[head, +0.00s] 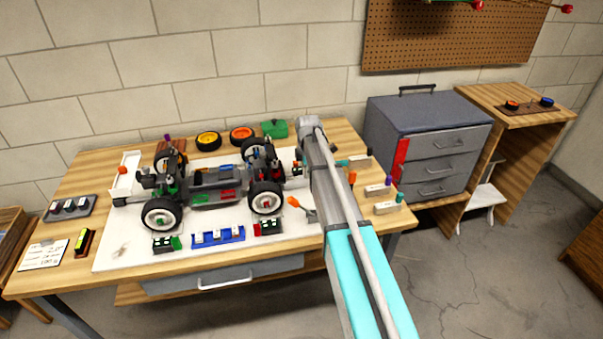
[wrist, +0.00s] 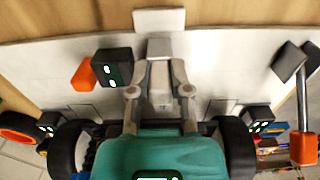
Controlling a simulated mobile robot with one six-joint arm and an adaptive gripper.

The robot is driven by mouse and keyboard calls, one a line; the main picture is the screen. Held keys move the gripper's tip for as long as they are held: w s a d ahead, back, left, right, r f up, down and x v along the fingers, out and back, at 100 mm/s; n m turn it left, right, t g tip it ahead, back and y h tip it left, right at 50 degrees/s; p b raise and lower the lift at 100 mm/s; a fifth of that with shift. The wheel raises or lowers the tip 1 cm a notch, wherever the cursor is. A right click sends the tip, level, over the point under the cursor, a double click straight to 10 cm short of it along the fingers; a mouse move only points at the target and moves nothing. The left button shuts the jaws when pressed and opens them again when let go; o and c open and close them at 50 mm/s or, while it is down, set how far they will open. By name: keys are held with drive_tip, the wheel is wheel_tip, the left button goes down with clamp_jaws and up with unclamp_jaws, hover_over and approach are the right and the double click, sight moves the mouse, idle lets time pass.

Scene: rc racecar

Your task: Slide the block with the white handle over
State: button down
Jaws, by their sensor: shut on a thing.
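My gripper (wrist: 159,62) is shut in the middle of the wrist view. A pale piece (wrist: 160,92) shows between its fingers. It fits the white handle of the block, but the block's body is mostly hidden, so I cannot tell how it sits. In the head view my arm comes in from the lower right and hides the gripper near the car's right end. The RC car (head: 208,183) stands on the white mat (head: 115,240). Its dark wheels show at both lower sides of the wrist view.
A black block (wrist: 115,68) with green marks lies left of my gripper in the wrist view. An orange-handled tool (wrist: 303,148) is at right. A blue tray (head: 218,237) lies in front of the car. A grey drawer cabinet (head: 425,140) stands right of the table.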

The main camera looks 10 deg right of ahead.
drive_tip(key=shift+d, duration=1.2)
drive_tip(key=shift+c, duration=2.4)
unclamp_jaws()
